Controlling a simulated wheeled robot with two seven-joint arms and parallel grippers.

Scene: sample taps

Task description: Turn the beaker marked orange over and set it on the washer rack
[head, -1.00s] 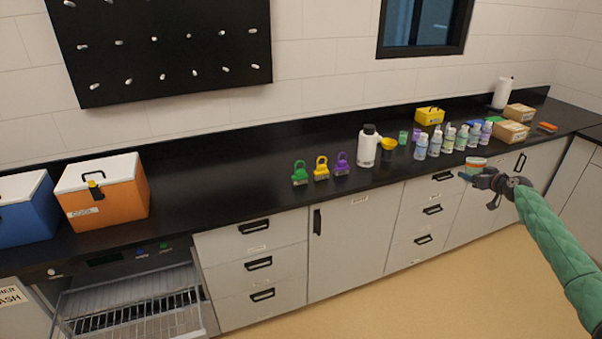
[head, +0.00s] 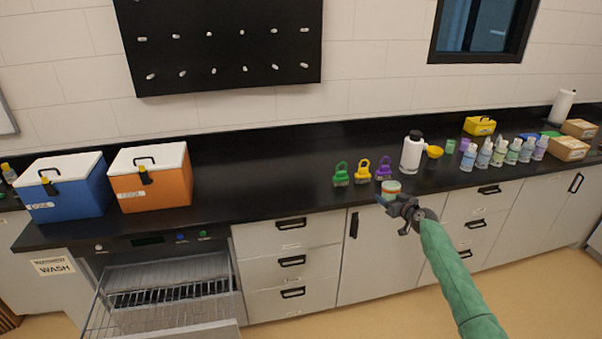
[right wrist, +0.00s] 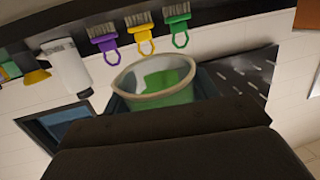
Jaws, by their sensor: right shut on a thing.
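My left gripper is not in view.
Blue (head: 68,188) and orange (head: 150,180) coolers stand on the black counter (head: 255,190) above the washer. Green, yellow and purple brushes (head: 362,172), a white bottle (head: 411,152) and several small bottles stand farther right. A WASH sign (head: 54,266) is left of the rack.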

